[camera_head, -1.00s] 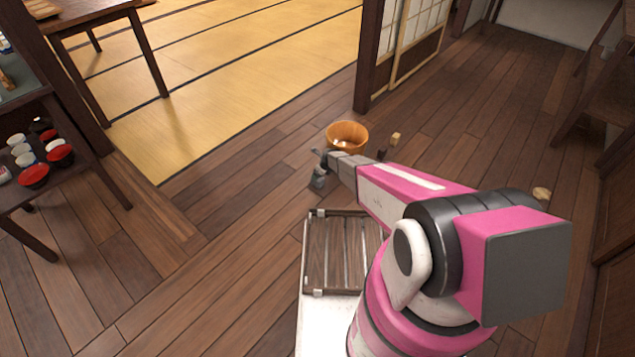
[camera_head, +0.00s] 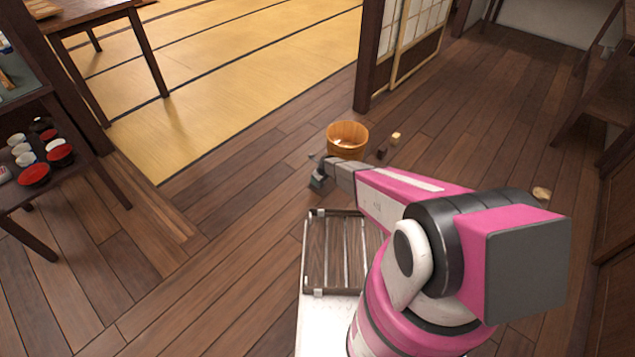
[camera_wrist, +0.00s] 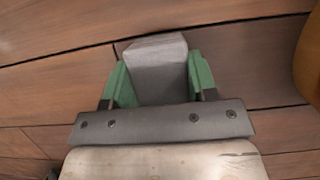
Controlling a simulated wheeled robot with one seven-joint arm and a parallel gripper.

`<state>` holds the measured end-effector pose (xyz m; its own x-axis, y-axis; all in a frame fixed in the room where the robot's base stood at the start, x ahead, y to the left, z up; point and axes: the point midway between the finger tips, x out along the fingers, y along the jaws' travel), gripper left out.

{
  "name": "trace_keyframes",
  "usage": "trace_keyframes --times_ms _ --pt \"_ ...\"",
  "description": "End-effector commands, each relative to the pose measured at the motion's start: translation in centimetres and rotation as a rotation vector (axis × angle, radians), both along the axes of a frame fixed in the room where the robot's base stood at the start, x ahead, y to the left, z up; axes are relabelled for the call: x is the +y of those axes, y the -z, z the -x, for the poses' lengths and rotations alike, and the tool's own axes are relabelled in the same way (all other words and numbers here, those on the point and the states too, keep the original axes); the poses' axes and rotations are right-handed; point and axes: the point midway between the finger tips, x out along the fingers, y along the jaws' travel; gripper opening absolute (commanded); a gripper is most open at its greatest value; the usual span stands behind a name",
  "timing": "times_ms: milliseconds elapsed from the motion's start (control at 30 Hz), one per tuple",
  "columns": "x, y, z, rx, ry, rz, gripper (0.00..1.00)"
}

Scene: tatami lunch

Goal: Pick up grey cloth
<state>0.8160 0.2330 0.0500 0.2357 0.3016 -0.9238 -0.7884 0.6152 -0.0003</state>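My gripper (camera_wrist: 156,80) has two green fingers that stand well apart. A grey, block-shaped thing (camera_wrist: 156,68), which looks like the folded grey cloth, fills the gap between them in the wrist view. Its sides lie right beside both fingers; I cannot tell whether they press on it. In the head view my gripper (camera_head: 314,169) is low over the wooden floor, just left of and nearer than the wooden tub. The cloth is too small there to tell apart from the fingers.
The round wooden tub (camera_head: 347,138) stands close to my gripper; an orange-brown edge of it shows at the wrist view's right. Small blocks (camera_head: 396,137) lie right of it. A low table (camera_head: 95,178) with bowls and cups stands at left. The floor between is clear.

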Motion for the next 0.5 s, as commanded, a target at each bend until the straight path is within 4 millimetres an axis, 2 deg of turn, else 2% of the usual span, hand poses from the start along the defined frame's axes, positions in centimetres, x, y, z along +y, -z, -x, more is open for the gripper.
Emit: trace_keyframes --times_ms 333,500 --pt "0.0 -0.2 0.0 0.000 0.000 0.000 0.30" --pt "0.0 -1.4 0.1 0.000 0.000 0.000 0.30"
